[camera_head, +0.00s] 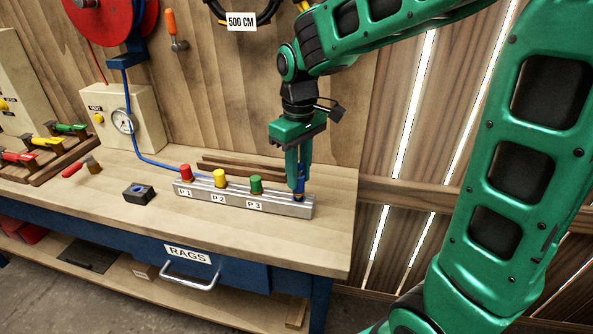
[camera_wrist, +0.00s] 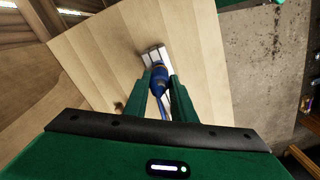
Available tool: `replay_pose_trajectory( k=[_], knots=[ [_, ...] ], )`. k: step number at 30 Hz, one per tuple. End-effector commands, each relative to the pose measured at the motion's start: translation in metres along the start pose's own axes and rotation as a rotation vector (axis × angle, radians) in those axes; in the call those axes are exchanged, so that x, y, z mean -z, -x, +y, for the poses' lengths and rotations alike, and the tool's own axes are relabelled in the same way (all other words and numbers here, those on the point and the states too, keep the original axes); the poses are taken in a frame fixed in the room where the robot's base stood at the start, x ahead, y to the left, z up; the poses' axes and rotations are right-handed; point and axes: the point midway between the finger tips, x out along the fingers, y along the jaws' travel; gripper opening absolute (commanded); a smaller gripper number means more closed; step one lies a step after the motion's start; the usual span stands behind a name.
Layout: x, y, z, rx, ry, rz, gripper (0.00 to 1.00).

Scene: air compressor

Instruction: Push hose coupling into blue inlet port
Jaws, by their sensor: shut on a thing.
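My gripper (camera_head: 299,188) points down at the right end of a silver manifold block (camera_head: 235,201) on the bench. Its fingers are shut on a blue hose coupling (camera_head: 301,174). In the wrist view the coupling (camera_wrist: 158,80) sits between the two fingers (camera_wrist: 161,84), with blue hose (camera_wrist: 163,108) below it in the picture. A small brass-coloured part (camera_head: 299,196) shows at the fingertips, just over the block. I cannot make out a separate blue inlet port, nor whether the coupling is seated. The block carries red (camera_head: 185,172), yellow (camera_head: 220,178) and green (camera_head: 256,184) caps.
A blue hose (camera_head: 150,161) runs from the red reel (camera_head: 112,15) along the bench behind the block. A small dark box (camera_head: 138,193) lies at front left. A gauge box (camera_head: 123,119) stands further back. The front bench top (camera_head: 230,237) is clear.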

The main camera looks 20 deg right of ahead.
Motion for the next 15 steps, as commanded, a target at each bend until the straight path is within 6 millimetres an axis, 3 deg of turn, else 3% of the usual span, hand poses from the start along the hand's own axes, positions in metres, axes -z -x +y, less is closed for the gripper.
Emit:
replay_pose_trajectory(
  k=[15],
  knots=[
    [0.000,-0.011,0.000,0.000,0.000,0.000,0.00]
  ],
)
